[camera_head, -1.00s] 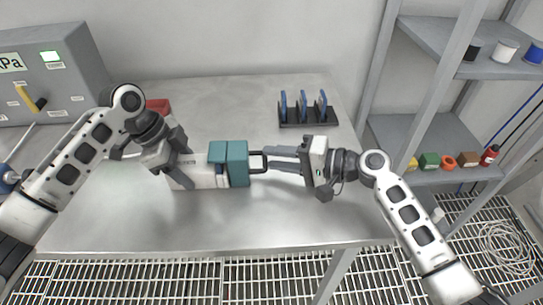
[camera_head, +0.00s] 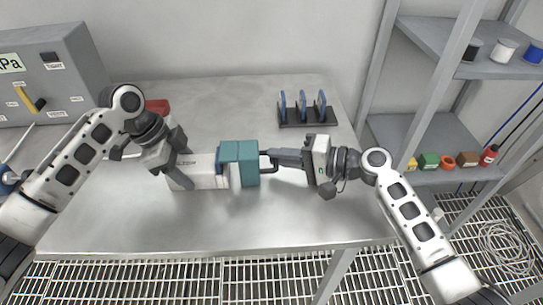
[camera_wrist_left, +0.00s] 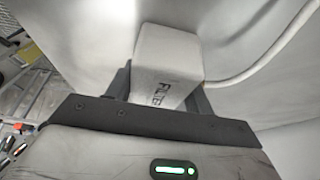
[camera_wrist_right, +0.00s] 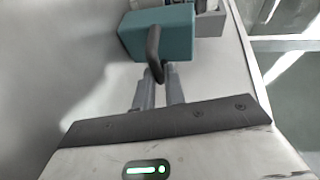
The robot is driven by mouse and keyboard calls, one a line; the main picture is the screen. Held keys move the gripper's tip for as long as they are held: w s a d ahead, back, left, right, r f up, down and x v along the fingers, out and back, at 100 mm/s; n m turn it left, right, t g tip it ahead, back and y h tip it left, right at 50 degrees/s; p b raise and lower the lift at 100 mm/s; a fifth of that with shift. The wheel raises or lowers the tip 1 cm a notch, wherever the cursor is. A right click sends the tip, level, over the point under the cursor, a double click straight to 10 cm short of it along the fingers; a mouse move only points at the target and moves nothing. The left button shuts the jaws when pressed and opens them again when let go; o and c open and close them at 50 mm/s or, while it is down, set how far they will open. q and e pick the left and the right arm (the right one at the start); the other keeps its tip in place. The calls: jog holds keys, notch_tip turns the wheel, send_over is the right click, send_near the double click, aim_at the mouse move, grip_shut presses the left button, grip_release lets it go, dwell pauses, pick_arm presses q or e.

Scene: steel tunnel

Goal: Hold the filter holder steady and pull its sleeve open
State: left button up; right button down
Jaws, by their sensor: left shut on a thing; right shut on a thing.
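The white filter holder (camera_head: 207,171) lies on the steel table, its long side across the picture. My left gripper (camera_head: 178,172) is shut on the holder's left part, and the left wrist view shows the lettered white body (camera_wrist_left: 165,65) between the fingers. The teal sleeve (camera_head: 240,163) is at the holder's right end, with a white and blue part showing between it and the body. My right gripper (camera_head: 272,157) is shut on the sleeve's dark handle; the right wrist view shows this handle (camera_wrist_right: 154,50) on the teal sleeve (camera_wrist_right: 178,33).
A dark rack with blue discs (camera_head: 303,110) stands at the table's back right. A red object (camera_head: 157,106) is partly hidden behind my left arm. A grey cabinet (camera_head: 50,75) is at the left. Shelves (camera_head: 450,140) stand at the right. The table's front is clear.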

jog(key=shift+d+f, duration=0.1)
jog(key=shift+d, duration=1.1)
pick_arm(q)
jog(key=shift+a, duration=0.1)
pick_arm(e)
jog(key=c, duration=1.5)
grip_release()
jog(key=shift+a, duration=0.1)
jog(key=v, duration=1.2)
pick_arm(q)
jog(key=o, duration=1.2)
jog(key=shift+c, duration=0.2)
